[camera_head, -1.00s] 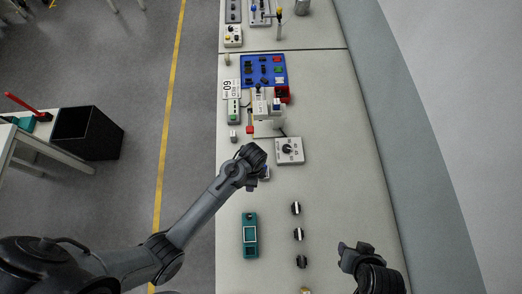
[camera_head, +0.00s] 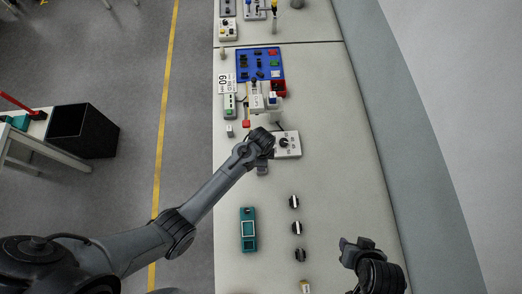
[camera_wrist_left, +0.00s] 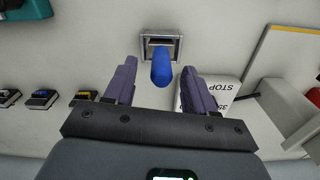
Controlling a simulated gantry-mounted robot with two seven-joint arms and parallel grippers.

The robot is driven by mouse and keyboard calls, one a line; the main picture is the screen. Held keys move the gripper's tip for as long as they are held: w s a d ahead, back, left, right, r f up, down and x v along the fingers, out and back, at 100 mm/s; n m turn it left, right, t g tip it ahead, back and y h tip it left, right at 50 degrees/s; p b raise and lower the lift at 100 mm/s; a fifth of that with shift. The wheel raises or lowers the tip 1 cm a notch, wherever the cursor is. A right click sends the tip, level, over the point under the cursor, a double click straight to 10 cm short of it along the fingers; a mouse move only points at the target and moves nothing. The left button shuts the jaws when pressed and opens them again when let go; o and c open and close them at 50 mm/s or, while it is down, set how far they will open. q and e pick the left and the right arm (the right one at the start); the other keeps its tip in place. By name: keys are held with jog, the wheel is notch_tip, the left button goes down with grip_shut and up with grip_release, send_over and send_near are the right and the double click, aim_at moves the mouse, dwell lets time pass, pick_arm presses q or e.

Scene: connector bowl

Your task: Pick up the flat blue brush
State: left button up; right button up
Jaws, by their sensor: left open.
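A blue rounded object (camera_wrist_left: 161,68), which looks like the brush's handle end, points up toward the camera in the left wrist view. Behind it is a small grey square holder (camera_wrist_left: 160,45); whether the blue object sits in it or only in front of it I cannot tell. My left gripper (camera_wrist_left: 160,82) is open, with one finger on each side of the blue object and visible gaps. In the head view my left gripper (camera_head: 262,145) hides the blue object, and the holder (camera_head: 262,169) shows just below it. My right gripper (camera_head: 356,246) hangs at the lower right, its jaw gap unclear.
A white dial box (camera_head: 286,144) stands close to the right of my left gripper. A blue panel (camera_head: 260,65) lies farther back. The bench's right side is clear.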

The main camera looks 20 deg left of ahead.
pick_arm(q)
jog(key=shift+f, duration=1.8)
grip_shut()
